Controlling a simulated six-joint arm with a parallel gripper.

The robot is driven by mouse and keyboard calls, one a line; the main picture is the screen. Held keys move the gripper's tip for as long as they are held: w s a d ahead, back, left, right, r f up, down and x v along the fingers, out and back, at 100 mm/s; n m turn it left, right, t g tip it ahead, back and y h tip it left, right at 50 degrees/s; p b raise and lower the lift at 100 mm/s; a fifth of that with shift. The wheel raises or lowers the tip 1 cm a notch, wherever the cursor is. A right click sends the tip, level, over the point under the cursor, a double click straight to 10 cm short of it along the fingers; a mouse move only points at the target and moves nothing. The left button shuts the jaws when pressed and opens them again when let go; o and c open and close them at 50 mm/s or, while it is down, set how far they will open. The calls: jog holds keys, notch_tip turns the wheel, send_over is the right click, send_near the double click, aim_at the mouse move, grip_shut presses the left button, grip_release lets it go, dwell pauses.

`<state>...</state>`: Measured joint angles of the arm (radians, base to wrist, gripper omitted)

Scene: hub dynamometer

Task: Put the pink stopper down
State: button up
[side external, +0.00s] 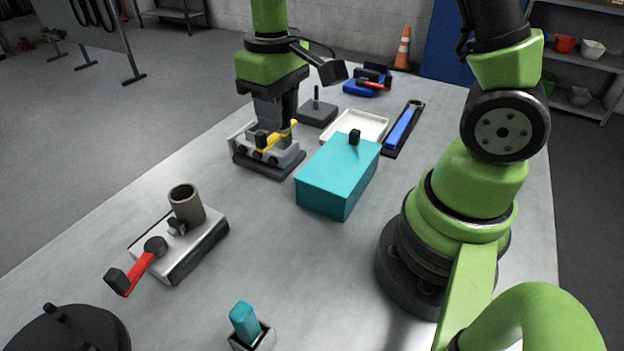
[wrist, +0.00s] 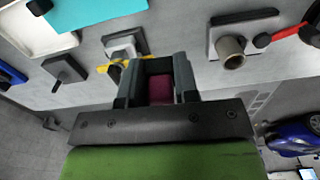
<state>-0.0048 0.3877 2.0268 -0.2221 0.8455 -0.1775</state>
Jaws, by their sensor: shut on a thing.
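The pink stopper (wrist: 160,88) shows in the wrist view as a dark magenta block between the two fingers. My gripper (wrist: 158,72) is shut on it. In the side view my gripper (side external: 272,112) points down at a grey fixture with a yellow lever (side external: 268,158), and the stopper cannot be made out there. The fixture also shows in the wrist view (wrist: 124,44), just beyond the left finger. I cannot tell how far above the fixture or table the stopper is.
A teal box with a black knob (side external: 338,176) stands right of the fixture. Behind are a white tray (side external: 353,127), a grey block with a post (side external: 317,112) and a blue-handled tool (side external: 403,127). A plate with a cup and red lever (side external: 181,242) stands front left. Table between is clear.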

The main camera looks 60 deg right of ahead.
aim_at(284, 219)
jog(key=m, duration=0.1)
jog(key=f+m, duration=0.1)
jog(key=shift+a+f+m, duration=0.15)
jog(key=shift+a+m, duration=0.05)
jog(key=shift+m, duration=0.1)
jog(key=f+m, duration=0.5)
jog(key=s+a+f+m, duration=0.1)
jog(key=f+m, duration=0.4)
jog(key=a+f+m, duration=0.1)
jog(key=f+m, duration=0.4)
jog(key=f, duration=0.1)
jog(key=shift+s+a+f, duration=0.1)
jog(key=shift+s, duration=0.05)
jog(key=shift+f, duration=0.15)
jog(key=o, duration=0.9)
